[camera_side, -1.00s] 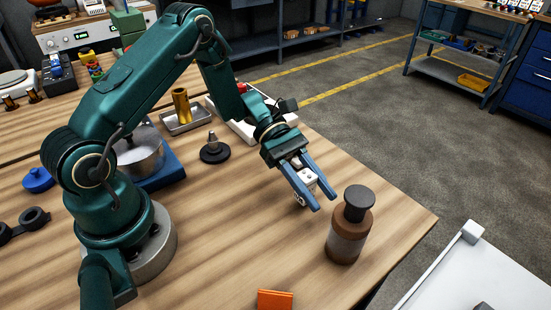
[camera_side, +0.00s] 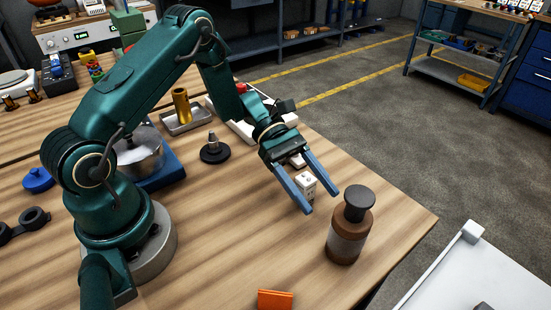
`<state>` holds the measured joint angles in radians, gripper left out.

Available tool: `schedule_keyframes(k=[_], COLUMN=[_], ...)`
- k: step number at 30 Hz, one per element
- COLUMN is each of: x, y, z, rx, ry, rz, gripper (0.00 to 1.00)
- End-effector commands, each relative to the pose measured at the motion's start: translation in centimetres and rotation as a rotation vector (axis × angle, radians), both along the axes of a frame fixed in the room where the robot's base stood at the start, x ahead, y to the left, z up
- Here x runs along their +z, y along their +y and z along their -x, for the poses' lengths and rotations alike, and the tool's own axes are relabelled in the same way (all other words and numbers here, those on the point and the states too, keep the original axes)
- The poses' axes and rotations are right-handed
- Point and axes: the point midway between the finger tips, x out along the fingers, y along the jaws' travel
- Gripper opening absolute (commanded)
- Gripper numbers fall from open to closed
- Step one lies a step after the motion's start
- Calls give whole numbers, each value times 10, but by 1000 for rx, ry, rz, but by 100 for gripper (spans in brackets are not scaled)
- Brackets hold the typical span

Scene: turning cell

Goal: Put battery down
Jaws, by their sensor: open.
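My gripper (camera_side: 321,202) is open, its two blue fingers spread over the wooden table near the right edge. A small white block (camera_side: 307,183) with dark dots stands between the fingers, nearer the left one. It looks like a die; I cannot make out a battery for certain. A gap shows between the block and the right finger; whether the left finger touches it I cannot tell. The block seems to rest on the table (camera_side: 225,235).
A brown bottle with a dark cap (camera_side: 347,234) stands just in front of the fingertips. An orange piece (camera_side: 275,299) lies at the front edge. A black-based cone (camera_side: 214,151) and a metal tray (camera_side: 185,121) stand to the left. The table's middle is clear.

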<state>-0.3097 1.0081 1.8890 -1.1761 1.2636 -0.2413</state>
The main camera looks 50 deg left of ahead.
Motion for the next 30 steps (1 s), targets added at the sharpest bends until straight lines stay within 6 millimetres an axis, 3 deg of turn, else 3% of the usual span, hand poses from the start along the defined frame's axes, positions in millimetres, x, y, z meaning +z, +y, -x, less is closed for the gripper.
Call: schedule_keyframes(k=[12, 18, 23, 30], x=[31, 41, 47, 76], y=[78, 100, 103, 81], z=[-1, -1, 2, 25], rx=[6, 2, -21, -229], ry=[-3, -2, -15, -188], rz=[-4, -2, -27, -258], gripper=[67, 67, 67, 67])
